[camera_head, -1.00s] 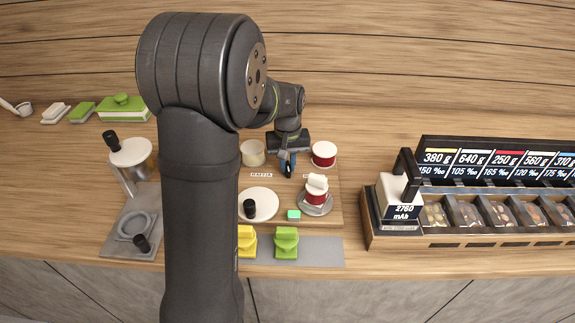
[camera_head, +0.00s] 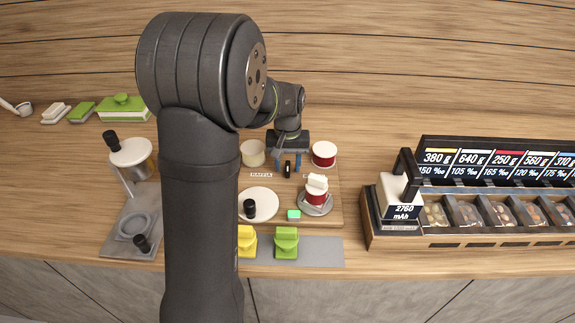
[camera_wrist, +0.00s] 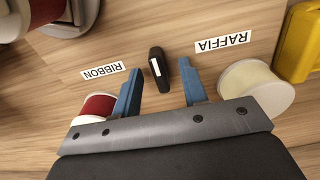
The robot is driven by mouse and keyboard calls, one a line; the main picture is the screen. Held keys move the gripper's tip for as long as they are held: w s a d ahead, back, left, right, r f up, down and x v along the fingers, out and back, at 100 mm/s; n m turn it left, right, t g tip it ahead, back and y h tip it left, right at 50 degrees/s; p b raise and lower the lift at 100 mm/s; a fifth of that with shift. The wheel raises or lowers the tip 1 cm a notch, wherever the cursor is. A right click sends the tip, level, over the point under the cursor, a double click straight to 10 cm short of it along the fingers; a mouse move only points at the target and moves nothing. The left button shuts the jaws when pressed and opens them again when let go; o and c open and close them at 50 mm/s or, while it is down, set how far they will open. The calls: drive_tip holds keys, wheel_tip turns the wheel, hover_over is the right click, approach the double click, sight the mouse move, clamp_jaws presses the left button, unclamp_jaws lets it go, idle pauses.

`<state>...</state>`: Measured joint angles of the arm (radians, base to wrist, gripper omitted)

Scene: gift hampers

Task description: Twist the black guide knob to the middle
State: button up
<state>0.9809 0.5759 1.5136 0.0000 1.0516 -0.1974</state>
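The black guide knob (camera_head: 287,169) stands on the wooden board between the RAFFIA label (camera_head: 261,175) and the RIBBON label (camera_head: 307,176). In the wrist view the knob (camera_wrist: 158,72) is elongated, with a white mark on its face. It lies roughly midway between the RIBBON label (camera_wrist: 102,70) and the RAFFIA label (camera_wrist: 223,42), pointing between them. My gripper (camera_head: 287,163) is open at the knob. In the wrist view its blue fingers (camera_wrist: 160,76) stand on either side of the knob, with a visible gap on each side.
A red spool (camera_head: 324,154) and a cream spool (camera_head: 252,153) flank my gripper. A white disc (camera_head: 262,203) with a black knob, a green button (camera_head: 294,215) and a red spool on a saucer (camera_head: 316,209) are in front. Yellow and green blocks stand nearer the front edge.

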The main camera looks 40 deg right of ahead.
idle(0.3)
drive_tip(key=shift+r, duration=3.5)
drive_tip(key=shift+r, duration=0.1)
wheel_tip(320, 180, up, 17)
drive_tip(key=shift+r, duration=0.15)
hover_over(288, 166)
wheel_tip(288, 166, down, 18)
drive_tip(key=shift+r, duration=0.1)
